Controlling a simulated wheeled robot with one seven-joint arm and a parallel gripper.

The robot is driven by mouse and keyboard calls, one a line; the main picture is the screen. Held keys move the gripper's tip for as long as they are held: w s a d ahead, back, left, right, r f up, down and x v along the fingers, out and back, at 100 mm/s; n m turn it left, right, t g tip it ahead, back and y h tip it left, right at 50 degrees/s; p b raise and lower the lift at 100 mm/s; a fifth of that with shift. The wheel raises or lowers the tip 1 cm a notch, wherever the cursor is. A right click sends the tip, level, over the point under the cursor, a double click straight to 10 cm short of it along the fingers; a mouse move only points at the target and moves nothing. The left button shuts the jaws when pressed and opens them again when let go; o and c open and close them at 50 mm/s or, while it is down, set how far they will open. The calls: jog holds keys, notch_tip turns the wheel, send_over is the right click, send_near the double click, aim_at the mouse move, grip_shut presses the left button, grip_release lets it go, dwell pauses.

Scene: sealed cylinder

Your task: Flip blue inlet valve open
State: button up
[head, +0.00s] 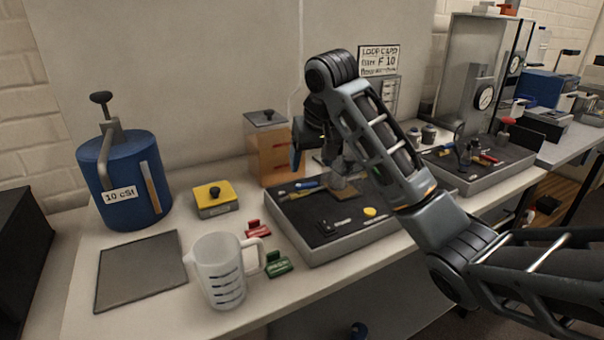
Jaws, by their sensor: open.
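My arm reaches in from the right, and my gripper (332,165) points down over the near grey tray (330,255). The gripper is open; its fingertips are small and partly hidden by my own arm. A grey metal piece (341,186) stands in the tray just under the gripper; I cannot tell whether they touch. A blue-handled piece (306,184) lies in the tray, lower left of the gripper. No blue inlet valve can be made out for certain.
Left of the tray stand a blue "10 cSt" tank (125,180), a yellow box (214,199), a clear jug (219,275), and red (257,229) and green (278,264) clips. An amber container (268,150) stands behind. A second tray (470,185) is right.

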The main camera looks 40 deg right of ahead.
aim_at(308, 185)
jog(key=shift+x, duration=3.6)
jog(key=c, duration=0.8)
jog(key=shift+r+n+p, duration=0.15)
jog(key=shift+n+p, duration=0.45)
jog(key=shift+p, duration=0.25)
jog(key=shift+w+d+n+y, duration=0.1)
jog(key=shift+n+y, duration=0.3)
jog(key=shift+n, duration=0.1)
jog(key=o, duration=0.8)
